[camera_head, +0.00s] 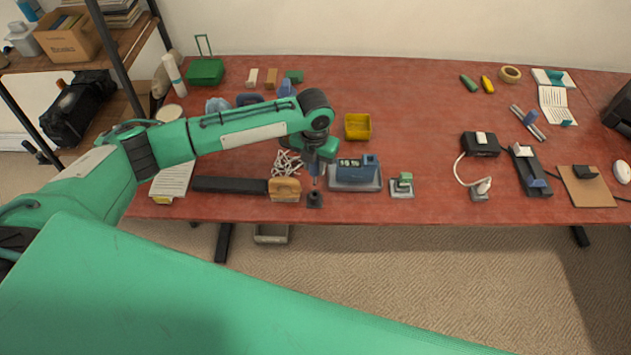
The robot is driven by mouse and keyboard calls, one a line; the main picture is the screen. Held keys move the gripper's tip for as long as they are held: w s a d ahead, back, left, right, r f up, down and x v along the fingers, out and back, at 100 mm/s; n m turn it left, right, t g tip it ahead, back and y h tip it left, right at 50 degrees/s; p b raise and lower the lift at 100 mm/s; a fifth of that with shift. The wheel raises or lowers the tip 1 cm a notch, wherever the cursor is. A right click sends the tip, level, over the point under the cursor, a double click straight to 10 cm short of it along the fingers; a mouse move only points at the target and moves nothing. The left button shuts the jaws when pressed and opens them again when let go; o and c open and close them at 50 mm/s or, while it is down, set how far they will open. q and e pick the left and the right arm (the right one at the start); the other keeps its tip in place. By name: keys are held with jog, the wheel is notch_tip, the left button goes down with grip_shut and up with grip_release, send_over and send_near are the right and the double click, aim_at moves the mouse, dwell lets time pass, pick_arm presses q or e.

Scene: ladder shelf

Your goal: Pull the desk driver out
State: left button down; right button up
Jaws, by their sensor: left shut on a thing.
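My left gripper (316,172) reaches down from the green arm over the front middle of the red desk. It is shut on the desk driver (315,184), a thin dark upright piece mostly hidden by the fingers. Directly below it stands a small black holder (315,200) near the desk's front edge. I cannot tell how deep the driver sits in the holder. My right gripper is not in view.
The red desk (420,120) is clear right of the yellow bin (358,126). Close right of the gripper are a blue device with a display (355,170) and a small green-topped block (403,184).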

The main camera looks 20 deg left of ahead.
pick_arm(q)
jog(key=shift+r+p, duration=1.6)
jog(key=shift+r, duration=0.3)
